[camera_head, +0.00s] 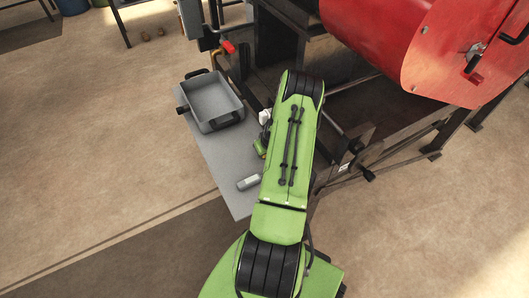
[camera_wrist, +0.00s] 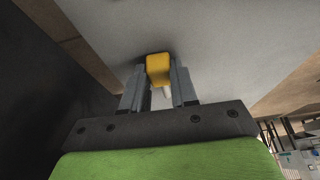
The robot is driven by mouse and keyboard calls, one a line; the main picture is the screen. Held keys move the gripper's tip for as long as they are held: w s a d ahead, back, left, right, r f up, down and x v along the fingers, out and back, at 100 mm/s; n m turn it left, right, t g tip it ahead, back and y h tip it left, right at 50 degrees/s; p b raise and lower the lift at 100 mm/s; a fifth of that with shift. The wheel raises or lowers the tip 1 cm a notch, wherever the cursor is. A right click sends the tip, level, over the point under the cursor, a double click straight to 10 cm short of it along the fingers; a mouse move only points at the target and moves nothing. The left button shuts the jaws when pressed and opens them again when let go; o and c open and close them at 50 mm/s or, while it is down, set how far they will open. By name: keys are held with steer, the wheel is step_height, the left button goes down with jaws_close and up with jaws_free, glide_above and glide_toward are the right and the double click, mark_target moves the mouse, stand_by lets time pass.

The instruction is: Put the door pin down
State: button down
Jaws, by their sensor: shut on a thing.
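In the wrist view my gripper (camera_wrist: 159,78) is shut on the door pin (camera_wrist: 158,65), whose yellow end shows between the two grey fingers. A thin pale part of it shows below the yellow end. The light grey shelf (camera_wrist: 225,40) fills the view behind the fingers; I cannot tell whether the pin touches it. In the head view my green arm covers the right part of the grey shelf (camera_head: 210,150), and the gripper and pin are mostly hidden beside and under the arm.
A grey tray (camera_head: 213,120) with dark handles stands at the shelf's far end. A small grey object (camera_head: 248,183) lies near its front edge. The shelf between them is clear. The dark press frame and large red drum (camera_head: 410,45) stand to the right. A red-handled part (camera_head: 228,47) sits beyond the tray.

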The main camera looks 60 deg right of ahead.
steer(key=c, duration=0.9)
jaws_free()
